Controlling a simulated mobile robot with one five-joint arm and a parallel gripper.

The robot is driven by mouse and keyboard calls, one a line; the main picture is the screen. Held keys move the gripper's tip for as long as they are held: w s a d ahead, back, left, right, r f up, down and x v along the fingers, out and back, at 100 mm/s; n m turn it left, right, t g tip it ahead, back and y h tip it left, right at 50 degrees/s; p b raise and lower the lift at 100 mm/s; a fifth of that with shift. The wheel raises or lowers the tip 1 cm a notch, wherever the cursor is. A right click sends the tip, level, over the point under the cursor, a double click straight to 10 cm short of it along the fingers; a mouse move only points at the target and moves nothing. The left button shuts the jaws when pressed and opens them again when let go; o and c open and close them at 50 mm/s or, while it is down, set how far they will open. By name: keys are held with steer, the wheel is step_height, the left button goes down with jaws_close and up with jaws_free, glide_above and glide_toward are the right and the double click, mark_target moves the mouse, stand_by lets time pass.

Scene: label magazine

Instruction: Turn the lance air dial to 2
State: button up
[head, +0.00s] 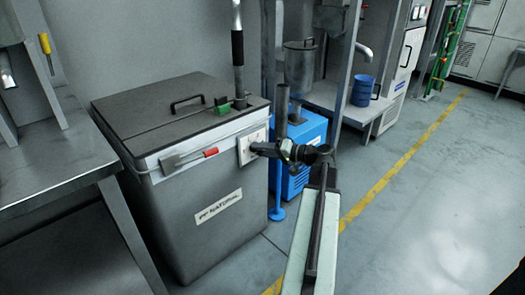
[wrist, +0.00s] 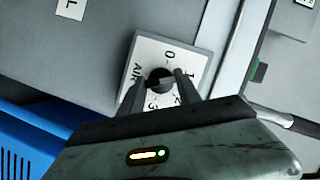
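The lance air dial is a white square plate (wrist: 146,54) marked AIR, with 0, 1 and 3 readable and another figure partly covered. A round black knob (wrist: 160,74) sits in its middle, with a dark bar across it. In the head view the plate (head: 244,151) is on the upper right front of the grey bin (head: 190,235) labelled PP NATURAL. My gripper (wrist: 161,80) is at the dial, its two fingers apart, one on each side of the knob. I cannot tell whether they touch it. The gripper also shows in the head view (head: 256,148).
A red-handled scraper (head: 190,158) lies along the bin's front, left of the dial. A lance pole (head: 238,50) rises from the lid. A blue unit (head: 305,150) stands behind my arm. A grey bench (head: 50,150) is at left; the floor at right is clear.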

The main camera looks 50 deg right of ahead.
steer(key=shift+f+b, duration=0.1)
steer(key=shift+b, duration=0.2)
jaws_close()
steer(key=shift+f+m+t+y+b, duration=0.2)
steer(key=shift+m+t+y+b, duration=0.15)
steer(key=shift+m+b, duration=0.5)
steer(key=m+t+b, duration=0.1)
steer(key=m+b, duration=0.2)
steer(key=shift+f+y, duration=0.15)
steer(key=shift+y, duration=0.2)
steer(key=m+t+b, duration=0.1)
steer(key=m+b, duration=0.1)
steer(key=m, duration=0.1)
steer(key=shift+m+b, duration=0.25)
steer(key=shift+b, duration=0.1)
steer(key=shift+m+t+b, duration=0.65)
steer(key=shift+m+b, duration=0.15)
steer(key=shift+m, duration=0.5)
steer(key=o, duration=1.3)
jaws_free()
